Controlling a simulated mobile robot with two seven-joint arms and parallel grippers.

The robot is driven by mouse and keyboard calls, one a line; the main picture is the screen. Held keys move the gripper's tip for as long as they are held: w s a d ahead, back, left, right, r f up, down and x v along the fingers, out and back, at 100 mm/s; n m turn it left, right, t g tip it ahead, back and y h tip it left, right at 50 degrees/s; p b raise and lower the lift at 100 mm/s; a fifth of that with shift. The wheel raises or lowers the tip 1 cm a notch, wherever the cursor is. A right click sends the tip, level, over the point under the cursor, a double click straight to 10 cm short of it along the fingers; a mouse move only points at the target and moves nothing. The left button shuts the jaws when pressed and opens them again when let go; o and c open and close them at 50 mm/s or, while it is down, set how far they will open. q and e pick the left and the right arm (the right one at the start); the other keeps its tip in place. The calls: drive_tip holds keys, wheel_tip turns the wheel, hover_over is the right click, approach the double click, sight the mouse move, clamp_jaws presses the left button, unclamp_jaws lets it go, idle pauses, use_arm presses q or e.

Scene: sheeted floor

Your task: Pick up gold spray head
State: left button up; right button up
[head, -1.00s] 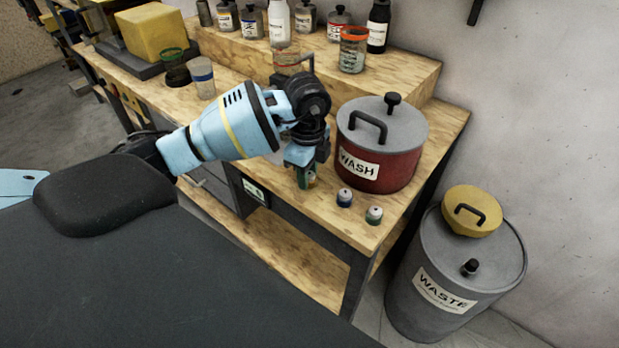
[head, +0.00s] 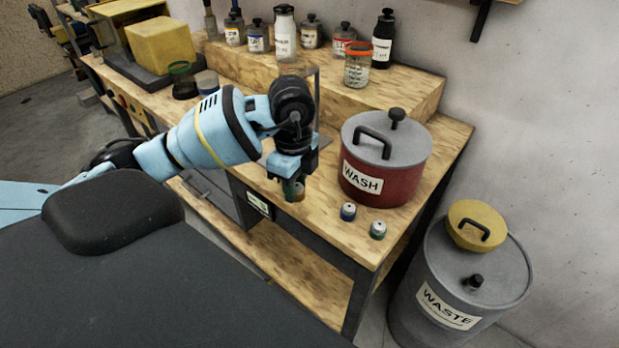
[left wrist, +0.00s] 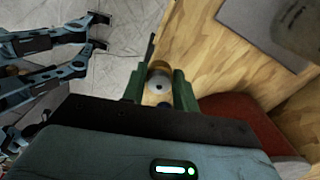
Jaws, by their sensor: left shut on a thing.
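My left gripper (head: 293,186) points down over the front part of the workbench, left of the red WASH pot. It is shut on the gold spray head (head: 299,194), of which a small gold-brown part shows below and beside the fingers. In the left wrist view a pale round top with a dark centre, the spray head (left wrist: 158,84), sits between the green fingers of my left gripper (left wrist: 158,80). I cannot tell whether it touches the bench top. My right gripper is not seen in the head view.
A WASTE drum (head: 475,270) stands at the right. Jars and bottles line the raised shelf (head: 400,92).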

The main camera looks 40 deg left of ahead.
use_arm(q)
drive_tip(key=s+a+r, duration=0.1)
drive_tip(key=s+a, duration=0.1)
drive_tip(key=s, duration=0.9)
